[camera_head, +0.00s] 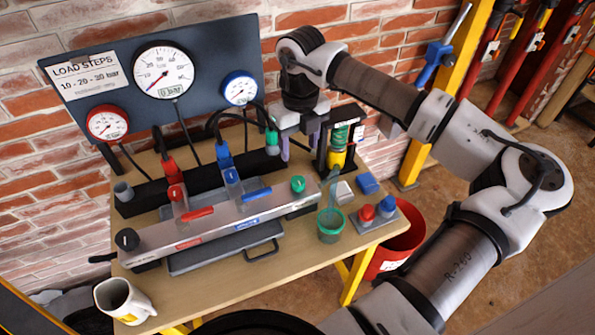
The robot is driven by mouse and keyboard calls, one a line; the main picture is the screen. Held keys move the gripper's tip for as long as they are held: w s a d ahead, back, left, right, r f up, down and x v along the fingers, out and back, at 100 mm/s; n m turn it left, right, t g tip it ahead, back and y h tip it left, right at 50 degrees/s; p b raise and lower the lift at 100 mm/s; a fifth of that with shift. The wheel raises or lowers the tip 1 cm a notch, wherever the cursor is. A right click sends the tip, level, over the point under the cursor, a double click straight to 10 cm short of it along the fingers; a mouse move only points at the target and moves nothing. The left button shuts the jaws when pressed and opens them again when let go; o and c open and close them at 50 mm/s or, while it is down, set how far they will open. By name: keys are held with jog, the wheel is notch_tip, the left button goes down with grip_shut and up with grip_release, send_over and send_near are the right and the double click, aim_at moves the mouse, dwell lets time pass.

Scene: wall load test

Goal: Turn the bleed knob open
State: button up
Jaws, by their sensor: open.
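A round green knob (298,184) sits on top of the grey manifold (215,222), near its right end. A black knob (127,239) is at the manifold's left end. I cannot read a label that tells which one is the bleed knob. My gripper (299,146) points down behind the manifold's right end, above and apart from the green knob. Its purple fingers are apart, with nothing seen between them. A green hose fitting (271,139) is close to the left finger; I cannot tell whether they touch.
Red lever (198,214) and blue lever (257,194) lie along the manifold. Hoses rise behind to the gauge board (110,92). A black-framed stand (322,153) is close right of the gripper.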

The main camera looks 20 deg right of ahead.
aim_at(298, 180)
notch_tip(298, 180, down, 11)
jog(key=p, duration=0.3)
jog(key=shift+a, duration=0.1)
jog(key=c, duration=1)
jog(key=shift+f, duration=0.1)
